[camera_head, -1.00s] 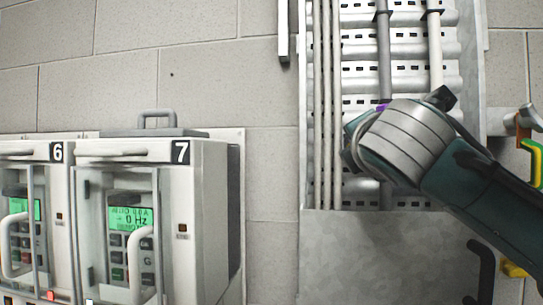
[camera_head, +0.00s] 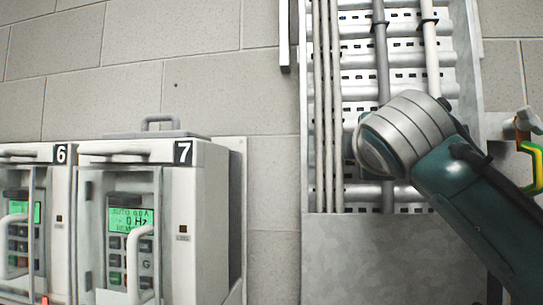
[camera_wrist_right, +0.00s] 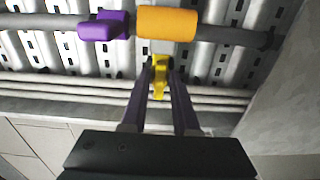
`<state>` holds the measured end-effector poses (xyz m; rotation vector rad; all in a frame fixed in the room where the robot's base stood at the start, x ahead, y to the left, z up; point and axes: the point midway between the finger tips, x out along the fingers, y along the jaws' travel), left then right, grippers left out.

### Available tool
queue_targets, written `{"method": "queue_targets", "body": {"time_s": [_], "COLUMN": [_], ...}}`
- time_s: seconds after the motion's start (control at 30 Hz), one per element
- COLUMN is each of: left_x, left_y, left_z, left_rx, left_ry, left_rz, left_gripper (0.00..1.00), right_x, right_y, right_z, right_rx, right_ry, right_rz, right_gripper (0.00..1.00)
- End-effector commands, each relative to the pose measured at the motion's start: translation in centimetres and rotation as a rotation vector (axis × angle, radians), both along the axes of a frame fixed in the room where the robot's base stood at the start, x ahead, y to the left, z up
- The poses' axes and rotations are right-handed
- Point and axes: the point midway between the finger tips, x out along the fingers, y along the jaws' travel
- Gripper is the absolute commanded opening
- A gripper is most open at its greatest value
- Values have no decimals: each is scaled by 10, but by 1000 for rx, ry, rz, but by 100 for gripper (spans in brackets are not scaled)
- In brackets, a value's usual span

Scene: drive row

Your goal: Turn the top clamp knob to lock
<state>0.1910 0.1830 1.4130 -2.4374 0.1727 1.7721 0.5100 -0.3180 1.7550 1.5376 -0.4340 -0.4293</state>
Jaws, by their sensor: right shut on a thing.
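My right gripper (camera_wrist_right: 160,68) is shut on a small yellow knob (camera_wrist_right: 159,82) in the right wrist view; the knob shows between its two fingers. Just beyond the fingertips, an orange sleeve-like block (camera_wrist_right: 167,23) sits around a dark grey cable or pipe (camera_wrist_right: 225,36). A purple block (camera_wrist_right: 104,26) sits on the same cable to its left. In the head view my right wrist covers the knob and both blocks, and the gripper's fingers are hidden. My left gripper is in neither view.
A perforated metal cable tray (camera_head: 470,60) with several vertical pipes is on the block wall. White drive cabinets numbered 6 and 7 (camera_head: 205,215) stand at the lower left. A green and yellow item (camera_head: 534,165) hangs at the right edge. The wall between is bare.

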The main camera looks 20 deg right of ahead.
Motion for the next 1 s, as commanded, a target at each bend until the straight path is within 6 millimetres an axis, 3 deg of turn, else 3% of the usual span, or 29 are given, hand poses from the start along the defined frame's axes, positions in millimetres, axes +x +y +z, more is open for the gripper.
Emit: {"method": "queue_targets", "body": {"time_s": [0.37,0.4,0.63,1.0], "left_x": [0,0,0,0], "left_y": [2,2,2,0], "left_z": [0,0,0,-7], "left_rx": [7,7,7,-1], "left_ry": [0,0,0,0], "left_rz": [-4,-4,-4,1], "left_gripper": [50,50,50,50], "right_x": [0,0,0,-5], "right_y": [0,0,0,4], "right_z": [1,1,0,-2], "right_rx": [5,5,5,4], "right_ry": [-5,-5,-4,-5], "right_rz": [-1,-1,-1,1], "right_gripper": [0,18,44,46]}}
